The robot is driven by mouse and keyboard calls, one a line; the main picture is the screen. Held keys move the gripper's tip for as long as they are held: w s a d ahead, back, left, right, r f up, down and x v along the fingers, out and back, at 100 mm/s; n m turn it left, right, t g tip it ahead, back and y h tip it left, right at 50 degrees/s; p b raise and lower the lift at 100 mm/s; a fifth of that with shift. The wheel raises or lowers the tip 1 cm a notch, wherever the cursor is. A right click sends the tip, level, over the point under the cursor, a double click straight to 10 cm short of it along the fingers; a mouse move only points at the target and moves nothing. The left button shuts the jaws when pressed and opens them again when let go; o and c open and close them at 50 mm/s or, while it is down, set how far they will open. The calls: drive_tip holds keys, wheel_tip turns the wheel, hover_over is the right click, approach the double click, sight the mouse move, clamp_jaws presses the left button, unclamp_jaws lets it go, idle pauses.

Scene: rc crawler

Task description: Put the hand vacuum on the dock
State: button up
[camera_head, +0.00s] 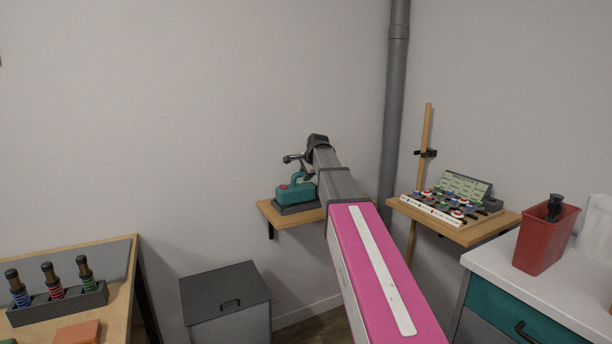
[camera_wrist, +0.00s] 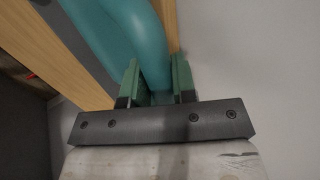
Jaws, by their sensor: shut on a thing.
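The teal hand vacuum (camera_head: 293,193) sits over a dark dock (camera_head: 297,209) on a small wooden wall shelf (camera_head: 270,212). In the head view I cannot tell whether it is fully seated. Its looped handle shows in the wrist view as a teal bar (camera_wrist: 147,40) between green finger pads. My gripper (camera_wrist: 155,85) is shut on this handle. In the head view my arm comes in from the lower right and hides the shelf's right part. The gripper's fingertips are hard to make out there.
A second shelf (camera_head: 475,236) with a board of small parts is to the right, past a grey wall pipe (camera_head: 393,110). A red bin (camera_head: 545,240) stands on the right counter. A grey lidded box (camera_head: 225,290) stands below the shelf. A workbench (camera_head: 125,300) is at left.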

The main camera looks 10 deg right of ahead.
drive_tip(key=o, duration=0.8)
drive_tip(key=shift+f, duration=0.1)
drive_tip(key=shift+o, duration=0.2)
drive_tip(key=v, duration=1.2)
